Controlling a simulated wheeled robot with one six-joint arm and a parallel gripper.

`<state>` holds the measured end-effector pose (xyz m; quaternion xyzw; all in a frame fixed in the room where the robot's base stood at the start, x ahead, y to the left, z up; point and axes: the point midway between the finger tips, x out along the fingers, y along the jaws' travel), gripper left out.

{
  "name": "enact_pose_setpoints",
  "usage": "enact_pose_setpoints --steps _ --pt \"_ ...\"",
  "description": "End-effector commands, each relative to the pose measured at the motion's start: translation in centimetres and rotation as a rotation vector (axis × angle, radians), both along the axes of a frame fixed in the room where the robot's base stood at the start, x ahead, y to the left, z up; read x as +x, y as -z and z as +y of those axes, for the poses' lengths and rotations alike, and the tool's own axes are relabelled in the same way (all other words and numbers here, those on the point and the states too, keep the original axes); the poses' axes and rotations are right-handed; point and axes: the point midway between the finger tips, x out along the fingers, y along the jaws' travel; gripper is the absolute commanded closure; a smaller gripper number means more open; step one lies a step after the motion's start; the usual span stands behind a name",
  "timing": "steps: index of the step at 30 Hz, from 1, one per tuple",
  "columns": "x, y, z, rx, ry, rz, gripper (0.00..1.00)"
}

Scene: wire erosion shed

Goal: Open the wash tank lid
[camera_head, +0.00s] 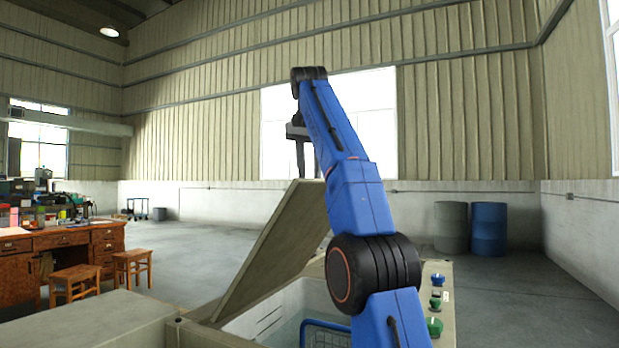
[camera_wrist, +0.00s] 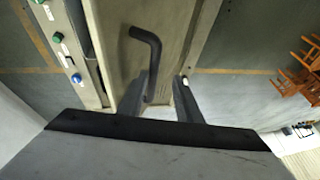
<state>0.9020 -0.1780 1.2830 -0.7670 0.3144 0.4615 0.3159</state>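The wash tank lid (camera_head: 277,246) is a flat beige panel, tilted steeply up from the tank (camera_head: 192,333). The tank's inside shows below it, with pale walls and a blue wire basket (camera_head: 325,331). My gripper (camera_head: 302,176) points down near the lid's raised upper edge. In the wrist view the lid (camera_wrist: 120,50) has a dark bent handle (camera_wrist: 150,42). My gripper (camera_wrist: 166,80) has its two fingers apart there. The handle's lower end is close to the left finger; I cannot tell whether they touch.
Green and blue buttons (camera_head: 436,302) sit on the tank's right rim. A wooden workbench (camera_head: 75,243) with clutter and two stools (camera_head: 132,268) stand at the left. Two drums (camera_head: 488,229) stand by the back wall. The floor between is clear.

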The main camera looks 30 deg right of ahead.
Motion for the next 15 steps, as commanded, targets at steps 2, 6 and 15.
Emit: enact_pose_setpoints --steps 2,6,15 --pt "0.0 -0.2 0.1 0.0 -0.001 -0.002 0.69" --pt "-0.5 -0.3 0.3 0.0 -0.001 -0.001 0.69" --pt "-1.4 -0.4 0.7 0.001 0.0 0.001 0.69"
